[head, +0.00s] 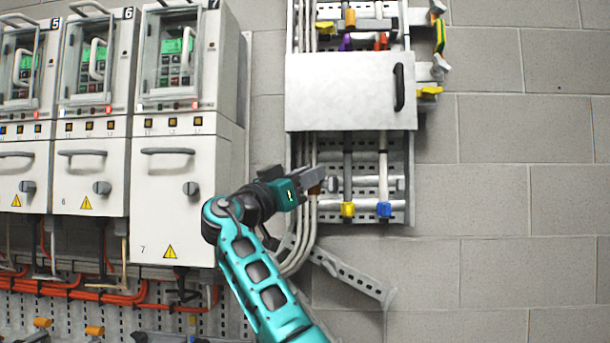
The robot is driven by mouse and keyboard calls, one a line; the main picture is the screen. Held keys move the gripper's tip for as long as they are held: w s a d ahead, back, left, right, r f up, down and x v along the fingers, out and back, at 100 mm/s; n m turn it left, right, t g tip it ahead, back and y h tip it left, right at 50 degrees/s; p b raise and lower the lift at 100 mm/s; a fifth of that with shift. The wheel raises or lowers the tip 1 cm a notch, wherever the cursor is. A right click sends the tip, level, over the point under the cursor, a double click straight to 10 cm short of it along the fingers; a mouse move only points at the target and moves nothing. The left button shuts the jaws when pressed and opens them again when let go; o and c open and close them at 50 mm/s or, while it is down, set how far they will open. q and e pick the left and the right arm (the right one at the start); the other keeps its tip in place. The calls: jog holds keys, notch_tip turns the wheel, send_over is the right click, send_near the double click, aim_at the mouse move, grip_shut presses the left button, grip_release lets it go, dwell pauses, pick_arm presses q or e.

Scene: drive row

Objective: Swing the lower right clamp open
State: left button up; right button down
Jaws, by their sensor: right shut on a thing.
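The wall frame (410,160) holds cables behind a grey cover. Below the cover, a light metal clamp bar (365,184) lies level across the cables, with a round knob near its left end. My right gripper (322,176) is at that left end, shut on a small brown part (316,188) that its fingers mostly hide. The bar looks closed across the cables; how its left end is fastened is hidden. A yellow cable end (347,210) and a blue cable end (384,209) hang below the bar. My left gripper is out of view.
The grey cover (345,92) with a black handle (399,87) is just above my gripper. A perforated metal strip (348,278) slants below. Grey drive cabinets (178,200) stand left. The block wall at right is clear.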

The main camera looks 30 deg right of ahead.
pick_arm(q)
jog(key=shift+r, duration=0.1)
pick_arm(e)
jog(key=shift+w+d+r, duration=0.1)
jog(key=shift+d+r, duration=0.15)
jog(key=shift+d, duration=0.15)
jog(key=c, duration=1.3)
grip_release()
jog(key=o, duration=0.3)
jog(key=shift+w+d+f, duration=0.15)
jog(key=shift+o, duration=0.6)
jog(key=shift+d, duration=0.15)
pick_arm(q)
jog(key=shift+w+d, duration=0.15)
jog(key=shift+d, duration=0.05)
pick_arm(e)
jog(key=shift+f, duration=0.15)
jog(key=shift+a+f, duration=0.25)
pick_arm(q)
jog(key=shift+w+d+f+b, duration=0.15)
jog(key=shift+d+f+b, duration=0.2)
jog(key=shift+b, duration=0.5)
pick_arm(e)
jog(key=v, duration=1.2)
jog(key=shift+a+r, duration=0.25)
jog(key=shift+a, duration=0.2)
